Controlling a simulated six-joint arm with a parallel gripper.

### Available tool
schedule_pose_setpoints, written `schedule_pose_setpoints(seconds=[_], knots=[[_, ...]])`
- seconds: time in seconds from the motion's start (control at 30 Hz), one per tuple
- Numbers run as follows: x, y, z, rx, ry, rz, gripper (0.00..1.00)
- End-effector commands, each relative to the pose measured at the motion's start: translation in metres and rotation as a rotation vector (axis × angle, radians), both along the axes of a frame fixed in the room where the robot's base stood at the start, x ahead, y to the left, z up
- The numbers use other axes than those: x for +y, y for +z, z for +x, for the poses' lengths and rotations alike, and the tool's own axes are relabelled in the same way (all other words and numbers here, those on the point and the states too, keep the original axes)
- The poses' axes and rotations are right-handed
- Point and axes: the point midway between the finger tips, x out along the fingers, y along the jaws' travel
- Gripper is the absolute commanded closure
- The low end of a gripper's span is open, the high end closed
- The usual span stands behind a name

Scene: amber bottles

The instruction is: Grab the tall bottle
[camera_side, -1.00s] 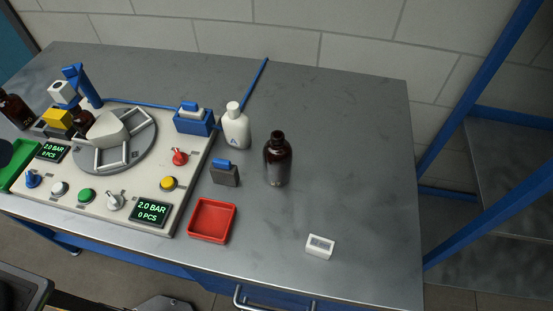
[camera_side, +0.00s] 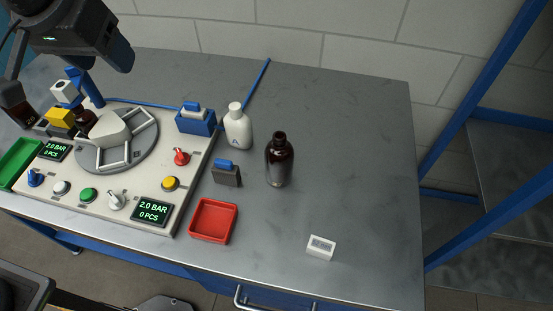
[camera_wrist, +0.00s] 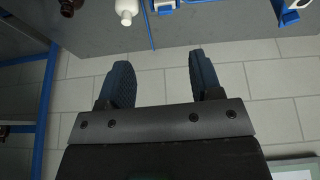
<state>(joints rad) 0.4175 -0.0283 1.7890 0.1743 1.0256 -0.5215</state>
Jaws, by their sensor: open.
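The tall dark amber bottle (camera_side: 279,165) stands upright on the grey bench, right of centre in the side view. Only part of a dark amber bottle (camera_wrist: 70,6) shows at the top edge of the wrist view, beside a white bottle. My gripper hangs at the upper left of the side view, above the machine's far left end and well away from the tall bottle. In the wrist view my gripper (camera_wrist: 162,72) has its two blue fingers apart with nothing between them.
A white bottle (camera_side: 237,127) and a small grey-blue block (camera_side: 227,174) stand left of the tall bottle. A red tray (camera_side: 233,232) and a white box (camera_side: 321,247) lie nearer the front. The control panel (camera_side: 100,199) fills the left. Bench right of the bottle is clear.

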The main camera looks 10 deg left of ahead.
Motion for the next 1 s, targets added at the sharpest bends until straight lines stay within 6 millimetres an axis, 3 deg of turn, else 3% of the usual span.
schedule_pose_setpoints(seconds=[0.03, 0.13, 0.3, 0.4, 0.5, 0.6, 0.77, 1.0], knots=[[-0.025, -0.007, 0.013, 0.010, -0.006, 0.005, 0.41], [-0.071, -0.019, 0.032, 0.016, 0.006, 0.010, 0.41], [-0.152, -0.052, 0.048, 0.015, 0.028, 0.019, 0.41], [-0.189, -0.071, 0.049, 0.010, 0.042, 0.022, 0.41], [-0.215, -0.086, 0.047, 0.004, 0.053, 0.024, 0.41], [-0.228, -0.094, 0.046, -0.001, 0.060, 0.023, 0.41], [-0.232, -0.110, 0.050, -0.001, 0.065, 0.024, 0.41], [-0.229, -0.153, 0.068, 0.000, 0.065, 0.024, 0.41]])
